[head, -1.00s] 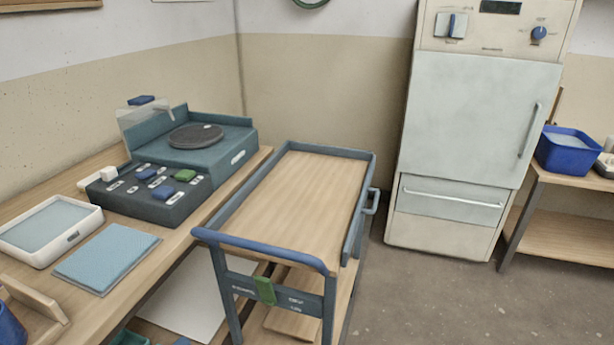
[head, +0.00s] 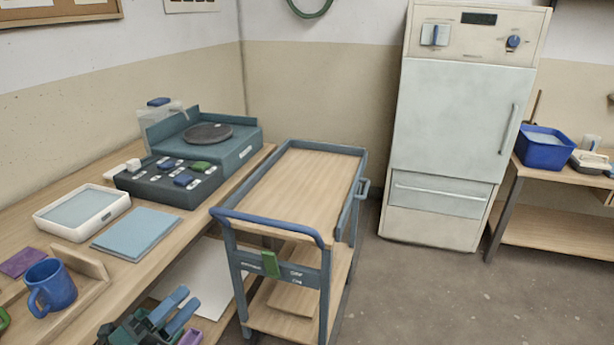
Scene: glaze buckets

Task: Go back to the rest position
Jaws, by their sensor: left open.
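My left gripper (head: 174,310) shows at the bottom edge of the head view, left of the cart's front legs. Its two blue-grey fingers are apart, and I see nothing between them. It appears in front of the wooden bench (head: 150,262) and the white sheet below it. The rest of my left arm is cut off by the frame. My right gripper is not in view.
A blue cart (head: 318,233) with an empty wooden top stands beside the bench. On the bench are a blue mug (head: 52,286), a white tray (head: 112,207), blue cloth (head: 137,234) and a turntable device (head: 218,150). A blue bucket (head: 545,151) stands at right. Floor at right is clear.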

